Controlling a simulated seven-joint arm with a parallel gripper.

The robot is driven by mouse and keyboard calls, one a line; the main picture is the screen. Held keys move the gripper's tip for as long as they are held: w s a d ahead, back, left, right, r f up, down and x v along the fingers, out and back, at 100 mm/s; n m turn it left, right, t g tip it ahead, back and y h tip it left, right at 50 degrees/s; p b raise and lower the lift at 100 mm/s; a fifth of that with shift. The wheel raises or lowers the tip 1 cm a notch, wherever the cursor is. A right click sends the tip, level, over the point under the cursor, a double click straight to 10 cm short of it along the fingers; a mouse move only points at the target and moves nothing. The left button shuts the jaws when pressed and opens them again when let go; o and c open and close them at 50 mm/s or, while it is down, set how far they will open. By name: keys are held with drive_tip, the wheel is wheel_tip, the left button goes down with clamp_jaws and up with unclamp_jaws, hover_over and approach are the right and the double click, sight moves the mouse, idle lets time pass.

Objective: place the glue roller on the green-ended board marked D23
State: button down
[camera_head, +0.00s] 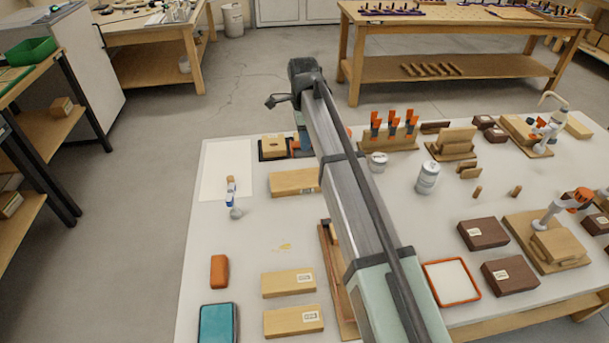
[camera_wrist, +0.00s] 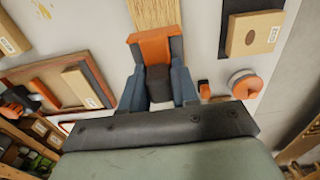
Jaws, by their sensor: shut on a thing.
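In the wrist view my gripper (camera_wrist: 158,74) is shut on an orange and dark grey tool, which I take to be the glue roller (camera_wrist: 152,47). Its orange part lies across the fingertips and the dark part sits between the fingers. In the head view my arm hides most of the gripper (camera_head: 303,138). A light wooden board (camera_head: 293,183) lies just below the gripper in the picture; it also shows beyond the fingertips in the wrist view (camera_wrist: 154,12). I see no green end on it and cannot read D23 on any board.
A wooden block (camera_head: 273,146) rests on a black base left of my gripper. Labelled boards (camera_head: 288,283) lie at the front, near an orange block (camera_head: 219,271) and a teal box (camera_head: 217,323). Orange clamps (camera_head: 394,123) and a white jar (camera_head: 427,178) stand right of my arm.

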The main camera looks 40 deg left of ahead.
drive_tip(key=shift+f, duration=4.95)
drive_tip(key=shift+f, duration=0.15)
drive_tip(key=c, duration=0.8)
unclamp_jaws()
drive_tip(key=shift+c, duration=0.2)
wheel_tip(320, 180, up, 12)
drive_tip(key=shift+s+r, duration=0.1)
drive_tip(key=shift+r, duration=0.05)
